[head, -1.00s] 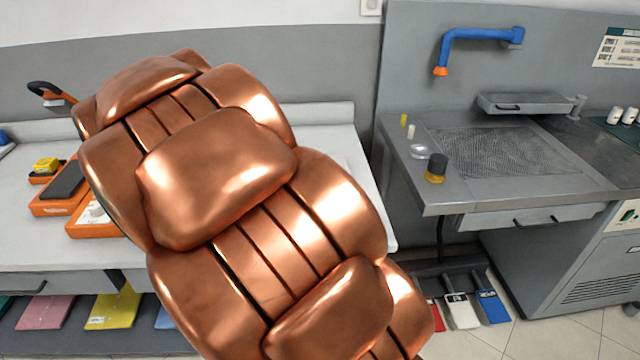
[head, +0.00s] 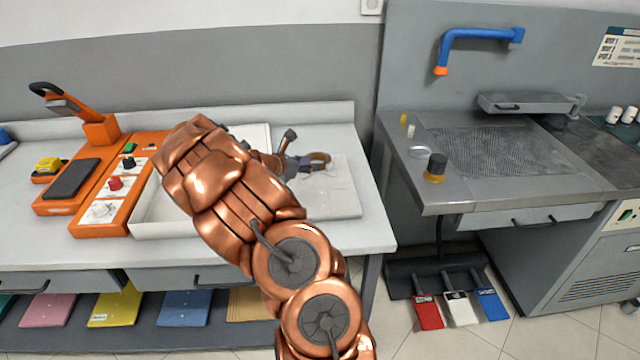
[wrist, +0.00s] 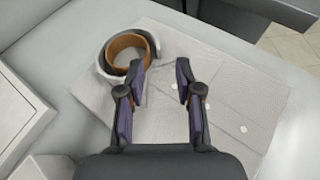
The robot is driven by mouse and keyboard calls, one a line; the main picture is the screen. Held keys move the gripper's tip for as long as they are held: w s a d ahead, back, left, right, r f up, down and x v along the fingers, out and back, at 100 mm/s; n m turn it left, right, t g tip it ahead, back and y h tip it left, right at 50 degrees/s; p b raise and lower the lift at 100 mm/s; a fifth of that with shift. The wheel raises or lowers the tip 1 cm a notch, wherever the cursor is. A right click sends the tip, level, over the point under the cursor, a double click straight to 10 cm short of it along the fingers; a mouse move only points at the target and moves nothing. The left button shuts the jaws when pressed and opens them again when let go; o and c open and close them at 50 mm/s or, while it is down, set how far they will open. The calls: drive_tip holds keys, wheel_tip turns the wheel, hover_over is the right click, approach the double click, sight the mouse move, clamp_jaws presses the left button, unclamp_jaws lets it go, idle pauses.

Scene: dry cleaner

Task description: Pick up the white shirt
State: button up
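The white shirt (head: 335,195) lies folded flat on the grey-white table, right of the white tray. It fills much of the wrist view (wrist: 225,115), with small white buttons down its front. Its raised collar (wrist: 108,70) stands around a brown band (wrist: 128,48) at the upper left. My gripper (wrist: 161,74) is open and empty, with its two fingers apart above the shirt, just right of the collar. In the head view my gripper (head: 299,152) is near the collar end. I cannot tell whether the fingertips touch the cloth.
The white tray (head: 160,220) stands left of the shirt, partly hidden by my arm. An orange device (head: 100,205) with knobs and a lever is farther left. The table (head: 340,125) ends right of the shirt. A grey spotting station (head: 440,195) stands beyond a gap at right.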

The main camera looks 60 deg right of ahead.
sight(326, 166)
drive_tip(key=shift+w+d+f+n, duration=0.3)
drive_tip(key=shift+d+f, duration=0.15)
drive_tip(key=shift+f, duration=0.05)
drive_tip(key=shift+p+x, duration=0.55)
drive_tip(key=shift+x, duration=1)
drive_tip(key=x, duration=0.2)
drive_tip(key=p+x, duration=0.1)
drive_tip(key=shift+s+d+f, duration=0.15)
drive_tip(key=shift+s+f, duration=0.1)
drive_tip(key=shift+f, duration=0.25)
drive_tip(key=shift+d+f+p, duration=0.15)
drive_tip(key=shift+d+p, duration=0.15)
drive_tip(key=shift+d, duration=0.05)
drive_tip(key=shift+c, duration=0.2)
clamp_jaws()
